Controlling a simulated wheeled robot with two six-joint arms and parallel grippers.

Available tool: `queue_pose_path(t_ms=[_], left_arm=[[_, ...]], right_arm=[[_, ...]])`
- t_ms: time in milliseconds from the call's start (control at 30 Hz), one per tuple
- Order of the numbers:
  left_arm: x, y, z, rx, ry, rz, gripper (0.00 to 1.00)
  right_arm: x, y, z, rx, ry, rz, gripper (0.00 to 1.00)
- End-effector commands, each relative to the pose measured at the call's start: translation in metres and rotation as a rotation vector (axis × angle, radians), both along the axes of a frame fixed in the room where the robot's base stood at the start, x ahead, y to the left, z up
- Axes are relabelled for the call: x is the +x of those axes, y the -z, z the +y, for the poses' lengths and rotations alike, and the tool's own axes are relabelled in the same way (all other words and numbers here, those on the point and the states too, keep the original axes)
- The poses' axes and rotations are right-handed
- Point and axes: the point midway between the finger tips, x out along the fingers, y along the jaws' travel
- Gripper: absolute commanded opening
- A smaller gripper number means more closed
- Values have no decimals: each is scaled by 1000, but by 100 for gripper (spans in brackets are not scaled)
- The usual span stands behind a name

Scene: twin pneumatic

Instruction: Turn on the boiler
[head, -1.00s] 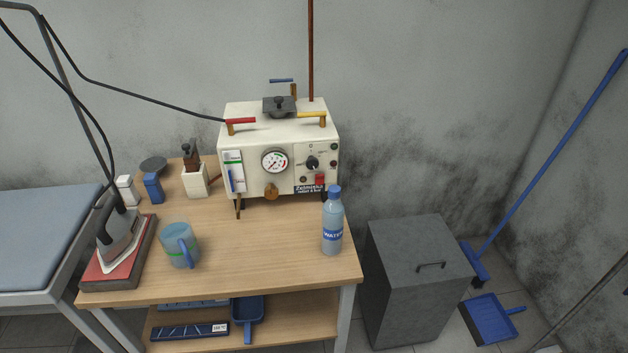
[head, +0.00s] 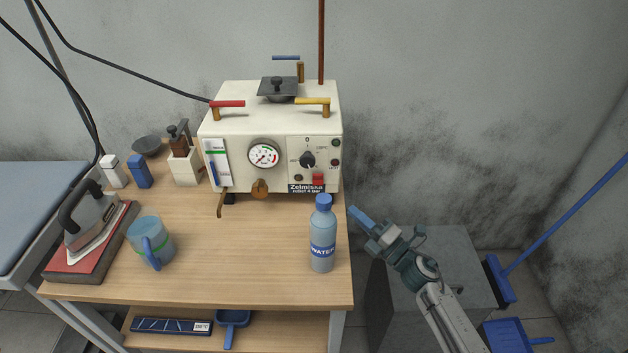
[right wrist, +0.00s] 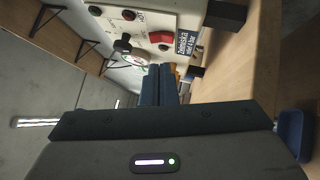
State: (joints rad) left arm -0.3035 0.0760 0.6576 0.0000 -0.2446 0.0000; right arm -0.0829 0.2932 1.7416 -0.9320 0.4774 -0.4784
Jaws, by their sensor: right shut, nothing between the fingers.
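The cream boiler (head: 230,120) stands at the back of the wooden table. Its front carries a round gauge (head: 264,154), a black rotary knob (head: 307,159), a red switch (head: 318,180) and several small round buttons. The red switch also shows in the right wrist view (right wrist: 161,37), near the black knob (right wrist: 122,45). My right gripper (head: 355,212) is shut and empty, right of the water bottle and below and right of the boiler, apart from it. In the right wrist view its blue fingers (right wrist: 159,82) lie together, pointing toward the boiler front. My left gripper is out of view.
A water bottle (head: 322,235) stands at the table's right front, near my right gripper. A mug (head: 151,240) and an iron (head: 92,222) stand at the left. A grey bin (head: 455,245) is right of the table (head: 230,285). The table's middle is clear.

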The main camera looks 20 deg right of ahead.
Motion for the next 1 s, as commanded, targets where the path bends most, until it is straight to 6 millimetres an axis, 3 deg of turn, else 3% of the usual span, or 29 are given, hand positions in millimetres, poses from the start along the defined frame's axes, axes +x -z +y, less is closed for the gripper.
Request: queue_pose_path(t_ms=[100,500,1000], left_arm=[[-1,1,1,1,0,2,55],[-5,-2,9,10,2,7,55],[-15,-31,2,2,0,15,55]], right_arm=[[-2,-11,5,-32,-16,-36,0],[2,-15,7,-32,-16,-39,0],[69,-35,47,-30,-17,-37,0]])
